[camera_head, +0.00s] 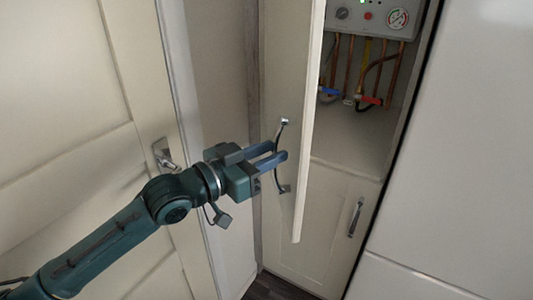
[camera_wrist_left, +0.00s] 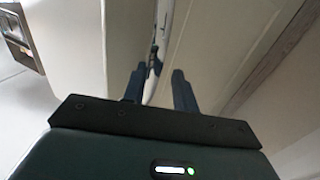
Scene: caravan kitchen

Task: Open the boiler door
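The cream boiler door (camera_head: 309,130) stands swung outward, with the boiler (camera_head: 372,16) showing in the compartment to its right. A curved metal handle (camera_head: 283,188) is on the door's left-facing side. My left gripper (camera_head: 275,156) is at this handle, its two fingers pointing toward the door. In the left wrist view, the fingers of my left gripper (camera_wrist_left: 160,88) are apart, with the handle (camera_wrist_left: 154,68) running between them and a gap on the right side. Contact with the handle is hard to tell. My right gripper is not in view.
Copper pipes (camera_head: 393,75) and valves with red and blue levers sit under the boiler. A lower cabinet door (camera_head: 320,220) with its own handle (camera_head: 355,217) is shut. A panelled door (camera_head: 75,110) with a lever handle (camera_head: 165,156) is at left. A white panel stands at right.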

